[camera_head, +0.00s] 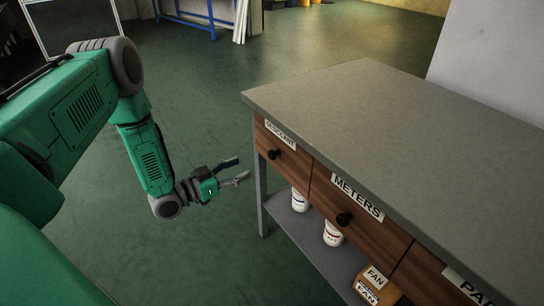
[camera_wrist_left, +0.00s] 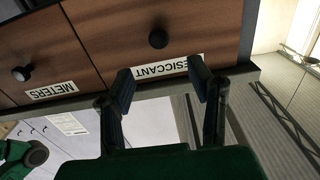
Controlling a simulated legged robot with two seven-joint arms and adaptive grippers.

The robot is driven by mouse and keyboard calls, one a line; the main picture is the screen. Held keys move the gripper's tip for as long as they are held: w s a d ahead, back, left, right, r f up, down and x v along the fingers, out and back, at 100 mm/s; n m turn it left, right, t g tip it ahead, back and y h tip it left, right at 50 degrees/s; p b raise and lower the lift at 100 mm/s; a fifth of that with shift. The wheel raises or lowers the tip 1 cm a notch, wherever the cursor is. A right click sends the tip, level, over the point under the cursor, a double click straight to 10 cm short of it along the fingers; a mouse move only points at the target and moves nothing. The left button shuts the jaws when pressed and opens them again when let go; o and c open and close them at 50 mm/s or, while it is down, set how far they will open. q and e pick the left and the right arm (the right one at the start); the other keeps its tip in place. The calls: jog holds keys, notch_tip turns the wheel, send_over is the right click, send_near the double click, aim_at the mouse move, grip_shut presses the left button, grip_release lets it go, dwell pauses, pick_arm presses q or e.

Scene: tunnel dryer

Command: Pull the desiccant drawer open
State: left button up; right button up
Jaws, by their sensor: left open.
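The desiccant drawer (camera_head: 266,148) is the leftmost wooden drawer under the grey bench top, with a white label and a round black knob (camera_head: 274,154). It looks shut. In the left wrist view the drawer front (camera_wrist_left: 115,30) appears upside down, with its knob (camera_wrist_left: 158,38) beyond the fingertips and clear of them. My left gripper (camera_head: 236,170) is open and empty, left of the drawer and a little lower than the knob. It also shows in the left wrist view (camera_wrist_left: 160,82), its fingers apart in front of the label. My right gripper is not in view.
The meters drawer (camera_head: 335,205) with its own knob is just to the right. The bench top (camera_head: 400,120) overhangs the drawers. White containers (camera_head: 333,233) and a fan box (camera_head: 372,288) stand on the lower shelf. The green floor left of the bench is clear.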

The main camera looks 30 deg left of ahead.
aim_at(270, 155)
pick_arm(q)
jog(key=x, duration=0.3)
jog(key=b+x, duration=0.1)
jog(key=x, duration=0.2)
jog(key=shift+a+f, duration=0.2)
jog(key=shift+a, duration=0.05)
jog(key=x, duration=0.2)
jog(key=d+b+x, duration=0.1)
jog(key=x, duration=0.2)
jog(key=shift+s+r, duration=0.1)
jog(key=shift+r, duration=0.15)
jog(key=shift+w, duration=0.3)
jog(key=shift+a+f, duration=0.1)
jog(key=shift+a, duration=0.2)
jog(key=c, duration=0.9)
jog(key=shift+d, duration=0.25)
grip_shut()
